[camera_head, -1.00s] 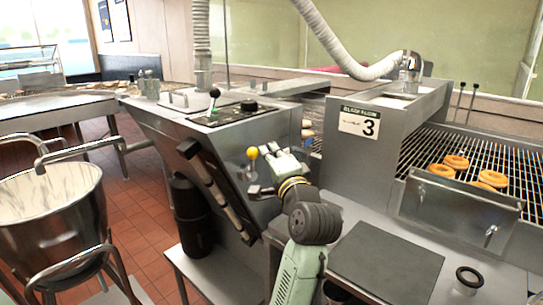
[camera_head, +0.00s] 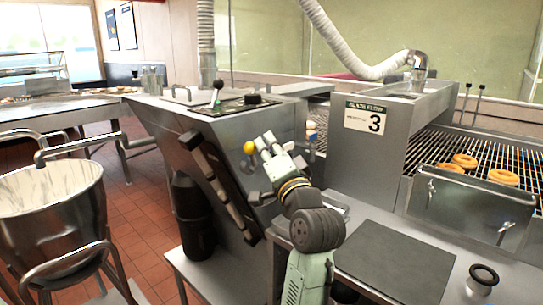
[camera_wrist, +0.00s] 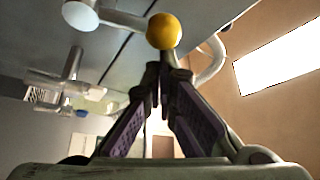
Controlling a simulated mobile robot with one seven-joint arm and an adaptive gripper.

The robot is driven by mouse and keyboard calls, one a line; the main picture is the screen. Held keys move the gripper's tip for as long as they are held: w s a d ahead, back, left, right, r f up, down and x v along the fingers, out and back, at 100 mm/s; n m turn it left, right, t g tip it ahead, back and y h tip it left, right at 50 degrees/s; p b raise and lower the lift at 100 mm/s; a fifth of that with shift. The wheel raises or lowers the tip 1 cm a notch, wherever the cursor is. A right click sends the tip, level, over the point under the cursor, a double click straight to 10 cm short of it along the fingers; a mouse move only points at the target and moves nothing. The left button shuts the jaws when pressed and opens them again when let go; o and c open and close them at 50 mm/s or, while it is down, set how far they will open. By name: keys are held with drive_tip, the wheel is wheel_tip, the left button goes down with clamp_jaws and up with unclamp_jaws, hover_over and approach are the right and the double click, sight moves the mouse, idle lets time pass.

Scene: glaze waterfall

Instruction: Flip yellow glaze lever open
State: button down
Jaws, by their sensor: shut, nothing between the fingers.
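The yellow ball knob of the glaze lever (camera_head: 250,147) is on the sloped steel side of the glazing machine (camera_head: 165,115). My gripper (camera_head: 265,142) is just right of the knob in the head view, with its fingertips close to it. In the wrist view the yellow knob (camera_wrist: 164,31) stands just beyond the shut fingertips (camera_wrist: 164,70), with a short grey stem under it. I cannot tell whether the fingers touch the lever. Nothing is held between the fingers.
A steel mixing bowl (camera_head: 50,215) stands at the left. A conveyor grid with several donuts (camera_head: 465,160) is at the right, beside the panel marked 3 (camera_head: 364,117). A dark mat (camera_head: 392,258) lies on the front table, with a small black-rimmed cup (camera_head: 482,280) beside it.

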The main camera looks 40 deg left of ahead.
sight(252, 148)
drive_tip(key=s+n+g+y+b, duration=0.1)
drive_tip(key=n+b, duration=0.1)
drive_tip(key=s+f+n+g+y+b, duration=0.1)
drive_tip(key=n+b, duration=0.2)
drive_tip(key=s+n+g+y+b, duration=0.1)
drive_tip(key=n+b, duration=0.1)
drive_tip(key=b, duration=0.1)
drive_tip(key=shift+s+a+f+n+y, duration=0.1)
drive_tip(key=shift+f+n+y, duration=0.2)
drive_tip(key=shift+f+n, duration=0.1)
drive_tip(key=s+f+n+g+b, duration=0.1)
drive_tip(key=n+g+b, duration=0.1)
drive_tip(key=n+b, duration=0.1)
drive_tip(key=s+n+g+y+b, duration=0.1)
drive_tip(key=n+g+b, duration=0.2)
drive_tip(key=n, duration=0.1)
drive_tip(key=s+f+n+g+b, duration=0.1)
drive_tip(key=n+g+b, duration=0.1)
drive_tip(key=n+b, duration=0.2)
drive_tip(key=shift+s+a+f+y, duration=0.1)
drive_tip(key=shift+a+f+y, duration=0.05)
drive_tip(key=shift+f+y, duration=0.2)
drive_tip(key=shift+r, duration=0.15)
drive_tip(key=d+f+p, duration=0.1)
drive_tip(key=d, duration=0.8)
drive_tip(key=shift+s+d+f, duration=0.2)
drive_tip(key=shift+s, duration=0.15)
